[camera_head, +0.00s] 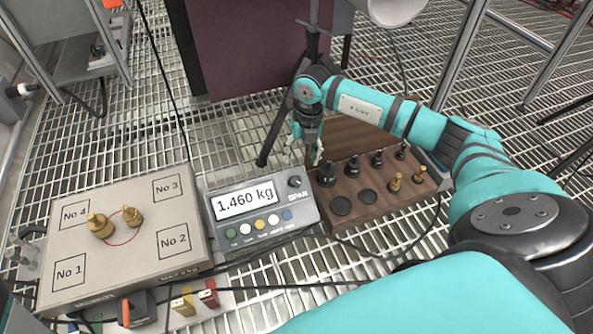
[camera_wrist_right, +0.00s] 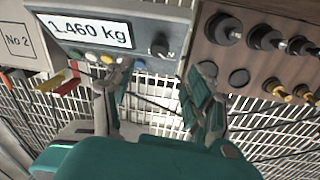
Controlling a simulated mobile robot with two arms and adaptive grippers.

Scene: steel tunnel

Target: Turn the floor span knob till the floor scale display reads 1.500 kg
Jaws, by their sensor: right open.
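The floor scale display (camera_head: 243,201) reads 1.460 kg on a grey indicator box. The black span knob (camera_head: 294,182) is at the box's upper right, above the SPAN label. My right gripper (camera_head: 304,151) is open above and behind the knob. In the right wrist view, the knob (camera_wrist_right: 159,46) lies beyond the spread fingers (camera_wrist_right: 163,75), with nothing between them. The knob and gripper look apart. My left gripper does not show.
A wooden weight block (camera_head: 345,209) with several dark and brass weights stands right of the indicator. Coloured buttons (camera_head: 259,223) line the indicator's lower face. A red block (camera_head: 208,293) and a yellow block (camera_head: 182,304) are in front. Cables cross the grating floor.

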